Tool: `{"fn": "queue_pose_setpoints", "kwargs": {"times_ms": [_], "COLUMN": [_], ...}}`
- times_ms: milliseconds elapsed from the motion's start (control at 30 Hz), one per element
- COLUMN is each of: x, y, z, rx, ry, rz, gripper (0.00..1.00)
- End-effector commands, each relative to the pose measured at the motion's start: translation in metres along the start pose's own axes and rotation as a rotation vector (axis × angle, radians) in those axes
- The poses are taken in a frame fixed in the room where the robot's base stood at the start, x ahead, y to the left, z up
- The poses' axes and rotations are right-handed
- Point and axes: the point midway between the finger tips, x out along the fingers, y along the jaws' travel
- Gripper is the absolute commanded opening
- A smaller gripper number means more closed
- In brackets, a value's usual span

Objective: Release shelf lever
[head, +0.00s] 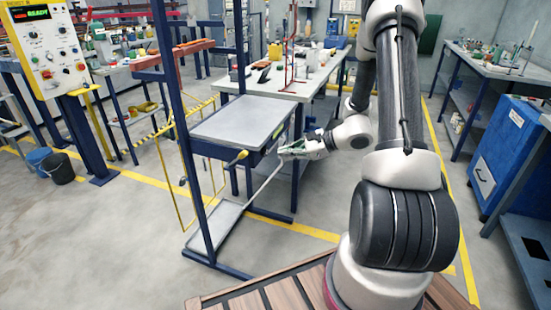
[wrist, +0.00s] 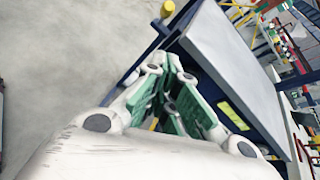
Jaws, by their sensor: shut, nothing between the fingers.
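The blue-framed rack (head: 206,170) stands left of my arm in the head view, with a grey metal shelf (head: 240,118) on it. A yellow knob (head: 243,155) sits at the shelf's near edge; a yellow knob also shows at the top of the wrist view (wrist: 167,8), and it looks like the lever's end. My gripper (head: 284,153) is shut and empty beside the shelf's right side, just below the shelf top. In the wrist view its green-padded fingers (wrist: 166,98) come together beside the shelf's blue side, apart from the knob. Whether the fingertips touch the rack cannot be told.
A lower grey tray (head: 214,228) sits at the rack's foot. A white-topped workbench (head: 285,88) stands behind the rack. A control panel (head: 45,45) and a dark bucket (head: 58,168) are at left, a blue cabinet (head: 508,145) at right. Floor in front of the rack is clear.

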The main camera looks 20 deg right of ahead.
Motion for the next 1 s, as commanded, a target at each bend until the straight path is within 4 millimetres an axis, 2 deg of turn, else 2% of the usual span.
{"fn": "queue_pose_setpoints", "kwargs": {"times_ms": [133, 500, 633, 800, 900, 1000], "x": [-0.009, -0.011, -0.007, 0.006, 0.015, 0.02], "y": [0.0, 0.0, 0.015, 0.047, 0.062, 0.071], "z": [0.001, -0.002, -0.023, -0.066, -0.079, -0.083], "rx": [-0.001, 0.005, 0.063, 0.202, 0.274, 0.324], "ry": [0.0, 0.002, 0.003, -0.049, -0.134, -0.234], "rz": [0.0, -0.001, 0.007, 0.01, -0.008, -0.04], "gripper": [0.0, 0.0, 0.0, 0.0, 0.0, 0.0]}}
